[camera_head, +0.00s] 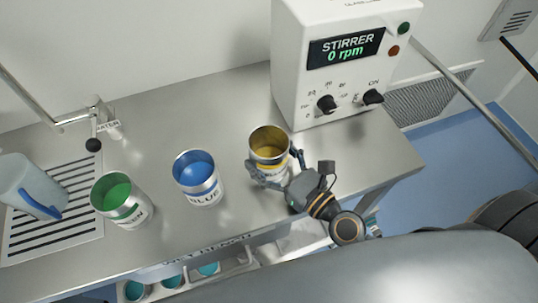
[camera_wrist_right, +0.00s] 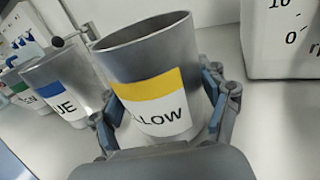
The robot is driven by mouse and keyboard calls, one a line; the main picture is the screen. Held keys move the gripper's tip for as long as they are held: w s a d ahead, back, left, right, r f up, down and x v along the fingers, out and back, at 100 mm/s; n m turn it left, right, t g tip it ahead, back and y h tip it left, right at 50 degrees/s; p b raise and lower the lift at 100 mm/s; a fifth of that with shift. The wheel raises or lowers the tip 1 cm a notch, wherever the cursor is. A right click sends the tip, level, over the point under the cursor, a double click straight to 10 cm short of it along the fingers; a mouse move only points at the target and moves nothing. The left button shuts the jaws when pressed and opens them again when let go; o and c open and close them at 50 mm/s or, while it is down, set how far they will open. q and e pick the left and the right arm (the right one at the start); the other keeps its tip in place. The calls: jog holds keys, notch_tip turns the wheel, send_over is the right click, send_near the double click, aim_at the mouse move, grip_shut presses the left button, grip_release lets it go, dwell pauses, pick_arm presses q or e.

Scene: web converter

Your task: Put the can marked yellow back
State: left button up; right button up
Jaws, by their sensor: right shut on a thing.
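The can marked yellow (camera_head: 269,145) stands at the right of the steel bench, with yellow inside. In the right wrist view its label (camera_wrist_right: 158,104) shows a yellow band and the letters "LOW", and the can looks slightly tilted in that picture. My right gripper (camera_head: 270,178) is shut on this can, with one finger on each side of it. Whether the can's base touches the bench is hard to tell. My left gripper is not in view.
The blue can (camera_head: 198,178) stands just left of the yellow one, and the green can (camera_head: 121,199) farther left. The stirrer box (camera_head: 345,65) stands behind right.

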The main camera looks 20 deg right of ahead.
jog(key=shift+f, duration=0.15)
jog(key=o, duration=1.6)
jog(key=shift+c, duration=0.2)
jog(key=b+v, duration=0.5)
jog(key=v, duration=0.4)
jog(key=shift+s, duration=0.3)
jog(key=shift+r+v, duration=0.25)
jog(key=shift+v, duration=0.95)
jog(key=shift+d, duration=0.1)
